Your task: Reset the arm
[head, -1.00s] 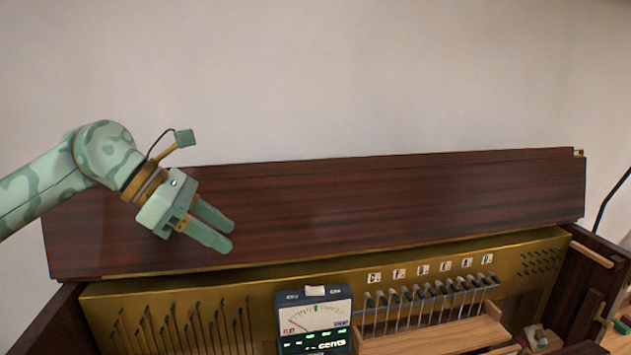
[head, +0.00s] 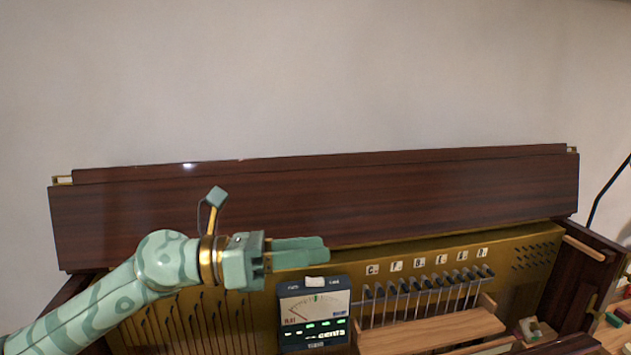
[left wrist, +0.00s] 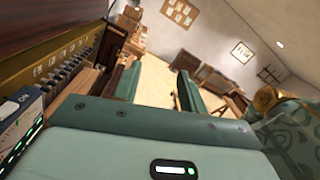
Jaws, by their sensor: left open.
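My left gripper (head: 322,250) is open and empty. In the head view it points right, just above the tuning meter (head: 315,312) and in front of the dark wood panel (head: 420,195). In the left wrist view its two green fingers (left wrist: 158,83) stand apart with nothing between them. The left arm comes in from the lower left. My right gripper is in neither view.
The opened piano's gold plate (head: 525,255) holds a row of tuning pins (head: 430,285) with letter labels. A wooden block (head: 435,328) lies below them. A thin black stand (head: 605,195) rises at the right. The wall space above the panel is clear.

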